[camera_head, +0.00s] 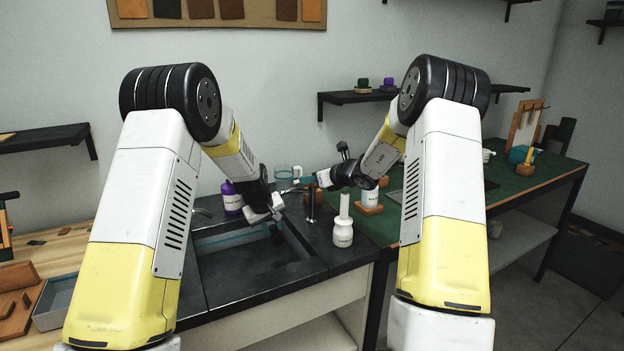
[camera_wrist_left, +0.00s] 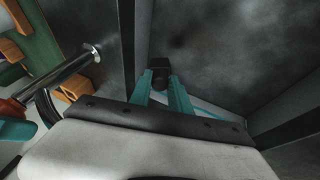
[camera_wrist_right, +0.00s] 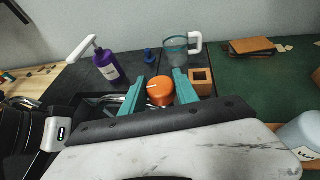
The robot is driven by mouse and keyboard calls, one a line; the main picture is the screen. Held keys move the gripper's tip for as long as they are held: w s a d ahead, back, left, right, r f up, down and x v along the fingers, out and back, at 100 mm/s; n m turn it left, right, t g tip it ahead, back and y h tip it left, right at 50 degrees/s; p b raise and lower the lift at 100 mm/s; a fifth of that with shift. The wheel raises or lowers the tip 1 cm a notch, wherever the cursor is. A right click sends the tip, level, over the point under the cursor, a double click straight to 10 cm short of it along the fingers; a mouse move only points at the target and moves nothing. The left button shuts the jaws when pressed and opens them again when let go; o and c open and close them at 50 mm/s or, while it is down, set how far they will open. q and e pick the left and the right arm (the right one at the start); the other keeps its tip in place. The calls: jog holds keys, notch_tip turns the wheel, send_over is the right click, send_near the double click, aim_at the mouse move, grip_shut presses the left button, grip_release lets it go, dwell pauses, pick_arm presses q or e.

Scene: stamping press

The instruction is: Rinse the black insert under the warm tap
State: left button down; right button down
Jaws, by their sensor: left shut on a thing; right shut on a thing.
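The black insert (camera_wrist_left: 160,66) is a small dark block between the teal fingertips of my left gripper (camera_wrist_left: 162,82). In the head view my left gripper (camera_head: 276,230) points down over the sink basin (camera_head: 215,243), and the insert is hardly distinguishable there. My right gripper (camera_wrist_right: 160,88) is shut around an orange knob (camera_wrist_right: 160,91) beside the chrome tap. The chrome tap (camera_wrist_left: 68,74) shows in the left wrist view, to the left of the insert. I cannot make out a water stream. In the head view my right gripper (camera_head: 303,181) is behind the tap.
A purple pump bottle (camera_wrist_right: 107,66), a small blue knob (camera_wrist_right: 150,56), a clear jug (camera_wrist_right: 177,54) and a wooden block (camera_wrist_right: 200,83) stand around the knob. The basin walls enclose my left gripper.

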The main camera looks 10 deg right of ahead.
jog(key=shift+a+r+m+t+h, duration=0.15)
jog(key=shift+m+t+h, duration=0.25)
jog(key=shift+m+h, duration=0.8)
jog(key=shift+h, duration=0.1)
jog(key=c, duration=0.9)
grip_release()
jog(key=shift+d, duration=0.2)
jog(key=v, duration=1.1)
jog(key=shift+s+d, duration=0.1)
jog(key=shift+s, duration=0.35)
pick_arm(q)
jog(key=shift+s, duration=0.1)
jog(key=s+d, duration=0.2)
jog(key=s, duration=0.5)
jog(key=shift+s+d, duration=0.2)
jog(key=shift+d, duration=0.05)
